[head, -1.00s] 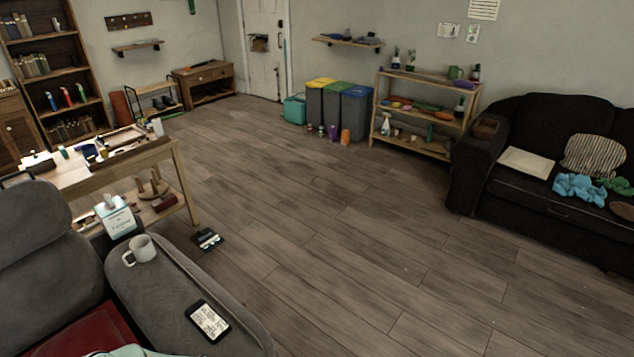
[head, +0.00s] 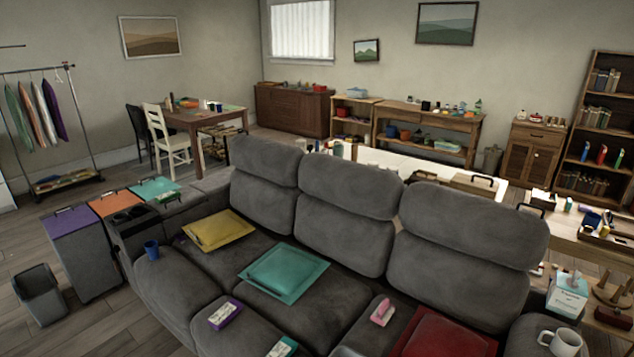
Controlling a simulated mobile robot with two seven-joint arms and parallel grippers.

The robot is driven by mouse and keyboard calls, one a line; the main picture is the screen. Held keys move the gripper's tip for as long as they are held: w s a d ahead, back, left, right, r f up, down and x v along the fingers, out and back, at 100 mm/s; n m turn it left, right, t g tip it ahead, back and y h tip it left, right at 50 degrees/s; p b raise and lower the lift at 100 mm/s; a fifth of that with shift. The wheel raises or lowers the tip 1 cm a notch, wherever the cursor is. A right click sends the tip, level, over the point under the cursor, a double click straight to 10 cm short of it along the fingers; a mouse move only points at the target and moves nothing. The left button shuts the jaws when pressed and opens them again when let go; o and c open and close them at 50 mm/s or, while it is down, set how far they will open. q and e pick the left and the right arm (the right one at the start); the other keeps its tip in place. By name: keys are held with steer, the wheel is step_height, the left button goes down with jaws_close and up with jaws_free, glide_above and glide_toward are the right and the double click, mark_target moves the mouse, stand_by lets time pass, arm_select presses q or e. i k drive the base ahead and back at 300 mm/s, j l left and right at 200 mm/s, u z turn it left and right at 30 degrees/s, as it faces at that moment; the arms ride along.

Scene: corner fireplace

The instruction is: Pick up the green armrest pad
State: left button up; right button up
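A flat teal-green square pad (head: 285,273) lies on the middle seat of the grey sofa (head: 345,215). It lies on the seat, not on an armrest, and I cannot tell whether it is the green armrest pad. No other green pad is clear on the sofa's armrests. Neither of my grippers is in view.
A yellow pad (head: 217,230) and a red pad (head: 440,333) lie on other seats. A blue cup (head: 151,250) stands at the sofa's left, a white mug (head: 562,343) on the right armrest. Bins with purple (head: 72,222), orange and teal lids stand left; a grey bin (head: 40,293) is nearby.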

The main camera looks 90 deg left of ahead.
mark_target(161, 198)
steer(key=u, duration=4.25)
steer(key=i+j+u, duration=0.15)
steer(key=i+u, duration=0.5)
steer(key=i, duration=2.45)
steer(key=i+j+z, duration=0.1)
steer(key=i, duration=1.1)
steer(key=i+j, duration=0.15)
steer(key=i, duration=1.1)
